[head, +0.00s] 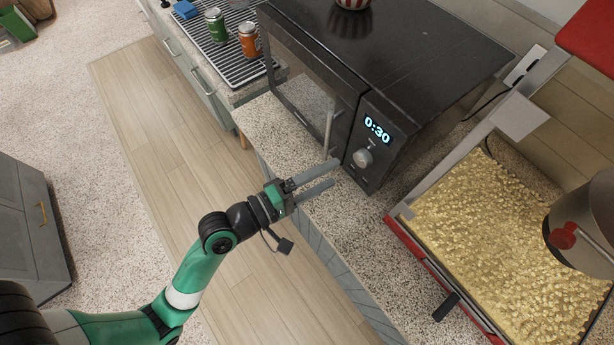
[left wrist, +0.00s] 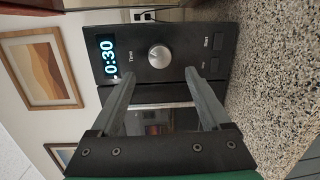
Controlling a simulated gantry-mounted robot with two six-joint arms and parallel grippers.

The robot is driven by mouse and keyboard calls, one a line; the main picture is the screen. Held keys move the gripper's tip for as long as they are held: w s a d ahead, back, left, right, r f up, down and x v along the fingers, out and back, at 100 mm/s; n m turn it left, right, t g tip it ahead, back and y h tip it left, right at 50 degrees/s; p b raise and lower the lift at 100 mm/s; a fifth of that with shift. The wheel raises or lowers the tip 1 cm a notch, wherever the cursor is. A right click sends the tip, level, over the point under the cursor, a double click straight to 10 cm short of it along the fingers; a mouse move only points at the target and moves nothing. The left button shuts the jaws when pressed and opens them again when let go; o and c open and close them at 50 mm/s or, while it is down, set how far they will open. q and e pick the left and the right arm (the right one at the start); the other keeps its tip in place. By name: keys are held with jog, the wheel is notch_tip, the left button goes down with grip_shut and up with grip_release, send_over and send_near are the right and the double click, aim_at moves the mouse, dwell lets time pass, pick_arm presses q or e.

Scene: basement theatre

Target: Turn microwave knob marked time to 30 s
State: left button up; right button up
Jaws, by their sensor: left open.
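The black microwave (head: 400,50) stands on the speckled counter, its front facing my left arm. Its display (head: 377,130) reads 0:30, and the display (left wrist: 108,56) shows the same in the left wrist view. The silver time knob (head: 363,158) is just below the display; in the left wrist view the knob (left wrist: 159,56) sits beside the label "Time", with two buttons next to it. My left gripper (head: 334,173) is open and empty, in front of the control panel and apart from the knob. In the left wrist view its fingers (left wrist: 160,76) point toward the panel with the knob between their lines.
A popcorn machine (head: 490,230) full of popcorn, with a metal kettle (head: 588,225), stands to the right. A green can (head: 215,25) and an orange can (head: 249,40) stand on a drying rack at the left. The microwave door handle (head: 329,128) is close to the panel.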

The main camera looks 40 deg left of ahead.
pick_arm(q)
jog(key=v, duration=0.4)
jog(key=shift+s+a, duration=0.1)
jog(key=shift+s, duration=0.15)
jog(key=w+d+r+m+t+h+p, duration=0.2)
jog(key=w+r+m+t+p, duration=0.1)
jog(key=r, duration=1.2)
jog(key=w+d+r+m+t+h+p, duration=0.2)
jog(key=w+r+m+p, duration=0.1)
jog(key=r, duration=1.3)
jog(key=s+a+r+m+t+y+p, duration=0.1)
jog(key=r+m, duration=0.4)
jog(key=r, duration=0.5)
jog(key=s+a+r+m+t+y, duration=0.2)
jog(key=a+r+m+t+y, duration=0.1)
jog(key=r, duration=0.8)
jog(key=m+t+y, duration=0.1)
jog(key=m+y, duration=0.1)
jog(key=shift+a+r+m+t+p, duration=0.2)
jog(key=shift+a+m+t+p, duration=0.1)
jog(key=shift+a+t+p, duration=0.1)
